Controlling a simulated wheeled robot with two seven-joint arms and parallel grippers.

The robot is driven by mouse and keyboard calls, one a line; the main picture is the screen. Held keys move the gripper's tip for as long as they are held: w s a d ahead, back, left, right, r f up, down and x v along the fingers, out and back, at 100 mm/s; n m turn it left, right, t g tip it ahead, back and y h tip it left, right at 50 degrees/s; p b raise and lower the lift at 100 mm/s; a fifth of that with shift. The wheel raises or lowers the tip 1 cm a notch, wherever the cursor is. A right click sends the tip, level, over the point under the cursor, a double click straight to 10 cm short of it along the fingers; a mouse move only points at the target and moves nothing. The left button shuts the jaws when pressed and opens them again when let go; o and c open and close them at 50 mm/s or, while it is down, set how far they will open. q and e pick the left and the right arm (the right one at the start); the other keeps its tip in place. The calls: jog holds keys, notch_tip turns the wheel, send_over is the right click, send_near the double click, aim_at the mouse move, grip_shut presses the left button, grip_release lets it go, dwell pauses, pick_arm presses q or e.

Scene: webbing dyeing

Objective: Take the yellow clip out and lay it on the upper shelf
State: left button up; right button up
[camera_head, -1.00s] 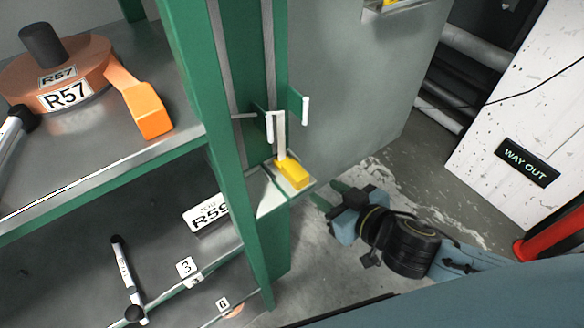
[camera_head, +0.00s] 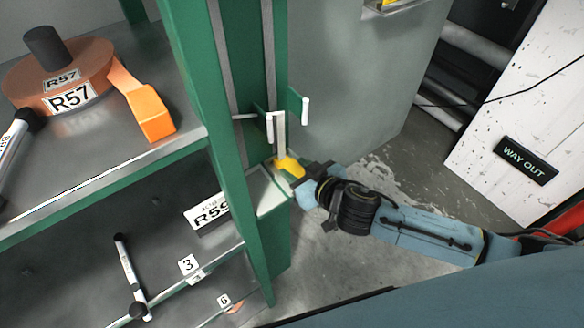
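The yellow clip (camera_head: 288,164) sits on a small metal ledge (camera_head: 274,195) on the right side of the green rack post, below a white upright strip (camera_head: 279,133). My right gripper (camera_head: 297,180) has come in from the right and is at the clip, covering its near right part. Its fingertips are hidden or too small to make out, so I cannot tell if they are closed on the clip. The upper shelf (camera_head: 95,168) is the grey board at the left with a metal front edge. My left gripper is not in view.
On the upper shelf stand an orange-brown R57 reel (camera_head: 60,82), an orange block-ended piece (camera_head: 148,110) and a black-and-white marker-like thing (camera_head: 14,150). Bare shelf shows in front of the reel. The green post (camera_head: 232,150) stands between shelf and clip. A grey cabinet (camera_head: 350,90) stands behind.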

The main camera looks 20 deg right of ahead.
aim_at(293, 167)
jog(key=shift+x, duration=1.2)
jog(key=c, duration=0.6)
jog(key=shift+c, duration=0.2)
jog(key=shift+s, duration=0.1)
jog(key=shift+s+d+r, duration=0.1)
jog(key=shift+s+r, duration=0.05)
jog(key=shift+r, duration=0.3)
notch_tip(293, 167, up, 6)
jog(key=shift+r, duration=0.25)
jog(key=s+d+b, duration=0.1)
jog(key=s+d, duration=0.2)
jog(key=s, duration=0.6)
jog(key=s+d, duration=0.3)
jog(key=s, duration=0.6)
jog(key=shift+s+d+f+b, duration=0.2)
jog(key=shift+d+b, duration=0.15)
